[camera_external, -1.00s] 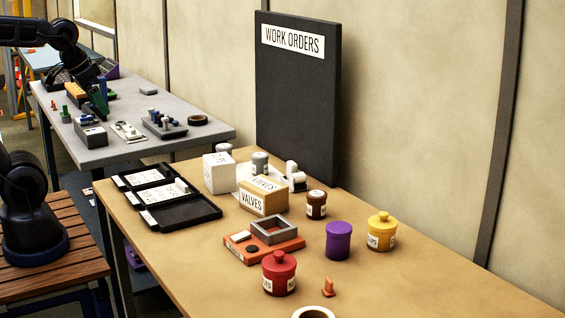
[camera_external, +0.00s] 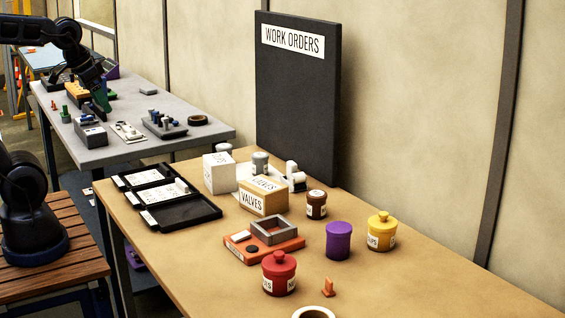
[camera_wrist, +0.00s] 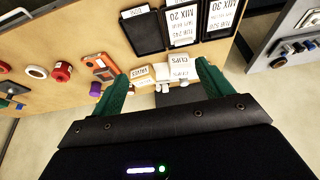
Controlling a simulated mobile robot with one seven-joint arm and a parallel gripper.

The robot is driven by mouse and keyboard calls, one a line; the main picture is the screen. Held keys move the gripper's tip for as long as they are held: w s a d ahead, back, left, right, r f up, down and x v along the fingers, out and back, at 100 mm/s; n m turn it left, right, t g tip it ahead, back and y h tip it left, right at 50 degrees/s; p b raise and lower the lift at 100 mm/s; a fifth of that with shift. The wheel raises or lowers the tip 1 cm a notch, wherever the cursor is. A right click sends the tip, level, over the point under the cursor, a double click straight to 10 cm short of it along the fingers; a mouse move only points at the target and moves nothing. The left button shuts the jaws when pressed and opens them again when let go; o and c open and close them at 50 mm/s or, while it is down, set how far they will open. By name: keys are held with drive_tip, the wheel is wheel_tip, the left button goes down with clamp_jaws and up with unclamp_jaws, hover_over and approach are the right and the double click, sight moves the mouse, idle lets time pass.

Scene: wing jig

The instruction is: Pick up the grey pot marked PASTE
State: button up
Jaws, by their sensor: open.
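A small grey pot (camera_external: 260,162) with a pale label stands on the wooden table, behind the VALVES box and beside a white box. Its label is too small to read, and its lower part is partly hidden by the VALVES box. I cannot clearly pick it out in the wrist view. My gripper (camera_wrist: 160,74) is open, its two green fingers apart with nothing held between them. In the external view my gripper (camera_external: 102,98) is at the upper left, over the grey table, well away from the pot.
The VALVES box (camera_external: 263,197) and white box (camera_external: 221,173) stand close to the pot. A brown jar (camera_external: 316,204), purple pot (camera_external: 338,241), yellow pot (camera_external: 381,232) and red pot (camera_external: 279,274) stand nearer. The WORK ORDERS board (camera_external: 297,110) rises behind. The table's right front is mostly clear.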

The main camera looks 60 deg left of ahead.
drive_tip(key=w, duration=1.1)
drive_tip(key=m+t+h, duration=0.1)
drive_tip(key=m+t, duration=0.1)
hover_over(260, 163)
drive_tip(key=s+a, duration=0.3)
drive_tip(key=s, duration=0.2)
wheel_tip(260, 163, down, 24)
drive_tip(key=r, duration=0.1)
drive_tip(key=x, duration=0.6)
drive_tip(key=shift+x, duration=2.7)
drive_tip(key=shift+w+a+r, duration=0.1)
drive_tip(key=shift+a, duration=0.05)
drive_tip(key=shift+c, duration=0.5)
drive_tip(key=c, duration=1)
